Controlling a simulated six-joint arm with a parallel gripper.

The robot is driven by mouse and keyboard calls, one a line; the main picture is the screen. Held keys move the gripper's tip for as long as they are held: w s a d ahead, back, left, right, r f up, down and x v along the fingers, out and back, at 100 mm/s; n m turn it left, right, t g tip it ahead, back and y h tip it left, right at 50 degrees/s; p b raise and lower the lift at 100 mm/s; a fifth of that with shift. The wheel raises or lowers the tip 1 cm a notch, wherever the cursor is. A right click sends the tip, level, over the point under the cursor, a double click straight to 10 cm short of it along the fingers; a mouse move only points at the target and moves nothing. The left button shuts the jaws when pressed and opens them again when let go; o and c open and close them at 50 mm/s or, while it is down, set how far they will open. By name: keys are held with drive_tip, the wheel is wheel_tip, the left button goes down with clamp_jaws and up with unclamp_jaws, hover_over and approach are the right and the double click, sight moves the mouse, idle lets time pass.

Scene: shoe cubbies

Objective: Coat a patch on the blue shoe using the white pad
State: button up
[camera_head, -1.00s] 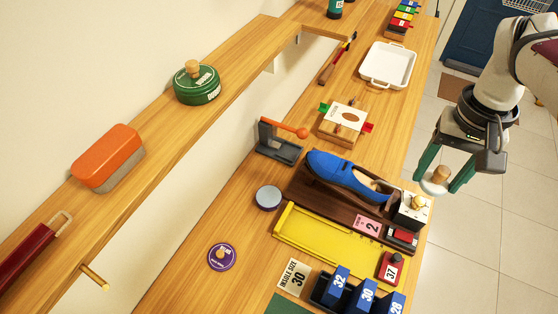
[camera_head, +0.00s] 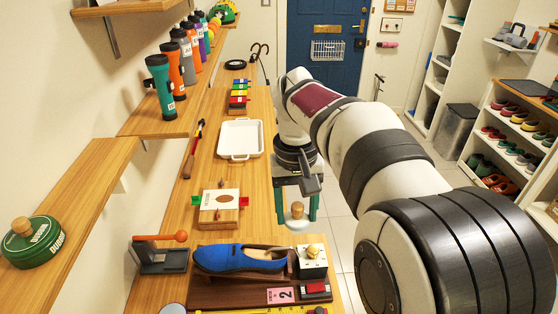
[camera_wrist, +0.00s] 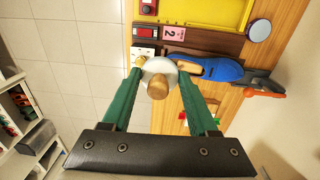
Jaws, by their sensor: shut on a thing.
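The blue shoe (camera_head: 240,258) lies on a dark brown stand (camera_head: 215,293) on the bench, toe to the left and opening to the right. It also shows in the wrist view (camera_wrist: 215,68). My gripper (camera_head: 297,212) has green fingers and is shut on the white pad (camera_head: 299,224), a round disc with a wooden knob. In the wrist view the pad (camera_wrist: 168,68) sits between the fingertips, knob toward the camera. In the head view the pad is off the bench's right edge, beyond the shoe's heel, apart from the shoe.
A white box with a yellowish knob (camera_head: 312,262) stands at the shoe's heel. A grey stand with an orange-tipped arm (camera_head: 160,255) is left of the toe. A wooden block with a card (camera_head: 218,206) and a white tray (camera_head: 240,139) lie farther back. A shelf (camera_head: 80,185) overhangs at left.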

drive_tip(key=w+a+f, duration=0.4)
drive_tip(key=w+a, duration=0.3)
drive_tip(key=a, duration=0.5)
approach(207, 254)
drive_tip(key=w+r, duration=0.2)
drive_tip(key=w, duration=0.1)
drive_tip(key=shift+d+f, duration=0.1)
drive_tip(key=shift+f, duration=3.25)
drive_tip(key=shift+s+f, duration=0.1)
drive_tip(key=shift+f, duration=0.8)
drive_tip(key=shift+s, duration=2.65)
drive_tip(key=shift+w, duration=1.2)
drive_tip(key=shift+w+f, duration=0.15)
drive_tip(key=shift+w, duration=1.4)
drive_tip(key=shift+w+r, duration=0.1)
drive_tip(key=shift+r, duration=0.1)
wheel_tip(207, 254, up, 8)
